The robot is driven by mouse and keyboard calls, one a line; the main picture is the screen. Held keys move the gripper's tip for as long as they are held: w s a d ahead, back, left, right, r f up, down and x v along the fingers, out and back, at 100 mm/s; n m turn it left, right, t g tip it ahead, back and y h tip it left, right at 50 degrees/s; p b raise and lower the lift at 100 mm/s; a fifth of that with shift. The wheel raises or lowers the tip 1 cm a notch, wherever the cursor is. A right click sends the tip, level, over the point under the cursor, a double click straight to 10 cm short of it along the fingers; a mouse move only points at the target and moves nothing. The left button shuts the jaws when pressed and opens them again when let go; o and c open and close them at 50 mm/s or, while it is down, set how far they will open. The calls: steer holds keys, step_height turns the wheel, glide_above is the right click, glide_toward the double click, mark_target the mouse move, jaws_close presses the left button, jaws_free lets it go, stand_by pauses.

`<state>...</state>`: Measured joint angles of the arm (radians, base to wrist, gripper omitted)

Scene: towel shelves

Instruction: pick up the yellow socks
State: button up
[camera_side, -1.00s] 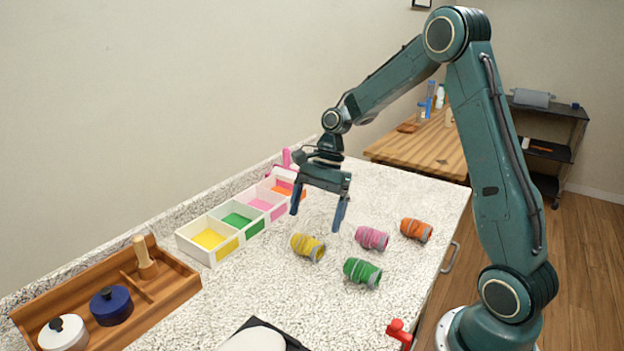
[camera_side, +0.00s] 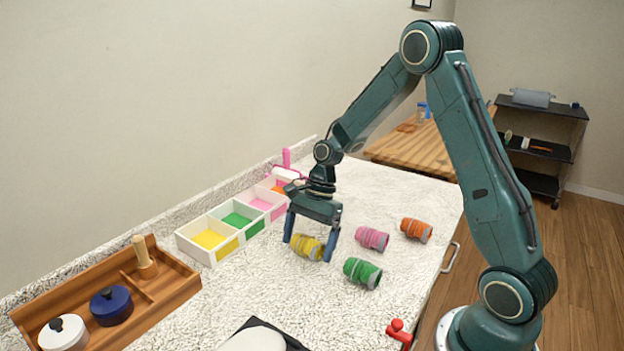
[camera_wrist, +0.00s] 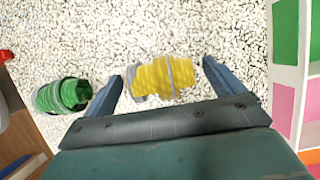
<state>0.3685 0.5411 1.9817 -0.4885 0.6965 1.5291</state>
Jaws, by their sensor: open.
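The yellow socks (camera_side: 307,247), a rolled bundle with grey bands, lie on the speckled counter. My gripper (camera_side: 309,249) is open and low over them, with one finger on either side in the side view. In the wrist view the yellow socks (camera_wrist: 163,77) lie between the two blue fingers of my gripper (camera_wrist: 166,75), nearer the left finger. I cannot tell whether the fingers touch them. One finger hides part of the bundle's right end in the side view.
Green socks (camera_side: 362,272) lie close by, also in the wrist view (camera_wrist: 62,95). Pink socks (camera_side: 372,238) and orange socks (camera_side: 416,230) lie to the right. A white divided box (camera_side: 212,256) with coloured compartments stands left. A wooden tray (camera_side: 180,290) is at front left.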

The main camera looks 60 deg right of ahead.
mark_target(308, 239)
steer(key=shift+a+f, duration=0.1)
steer(key=shift+f, duration=0.15)
stand_by(0.3)
steer(key=c, duration=1.1)
steer(key=shift+o, duration=0.2)
steer(key=shift+r, duration=0.1)
step_height(308, 239, up, 20)
stand_by(0.4)
